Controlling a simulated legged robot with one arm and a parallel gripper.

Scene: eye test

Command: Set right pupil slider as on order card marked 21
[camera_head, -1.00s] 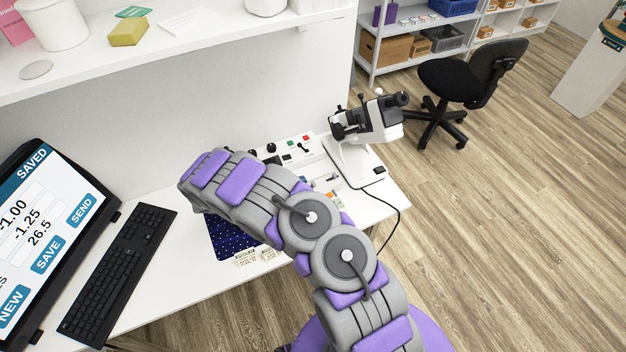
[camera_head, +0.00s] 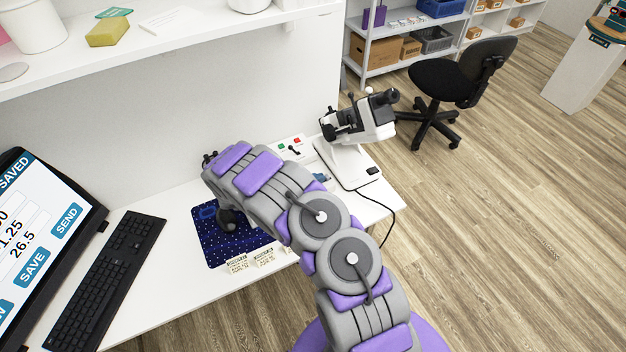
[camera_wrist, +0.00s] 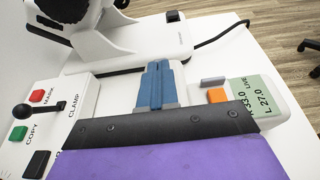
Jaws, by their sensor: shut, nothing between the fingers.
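My gripper shows in the wrist view as two blue fingers (camera_wrist: 158,66) pressed together, shut and empty, with its purple and dark body across the bottom. The fingers reach over a white pupil meter (camera_wrist: 285,104) with a green display (camera_wrist: 254,96). The display reads "33.0", "LIVE" and "L 27.0"; its near edge is cut off by my gripper. A grey tab (camera_wrist: 212,81) and an orange button (camera_wrist: 217,96) sit beside the display. The right pupil slider cannot be made out. Small order cards (camera_head: 238,264) stand at the table's front edge, their numbers unreadable.
A lensmeter (camera_head: 362,122) stands beyond the fingers. A dark blue mat (camera_head: 212,246), keyboard (camera_head: 112,278) and screen (camera_head: 40,235) share the table (camera_head: 178,262). A shelf (camera_head: 200,40) overhangs it.

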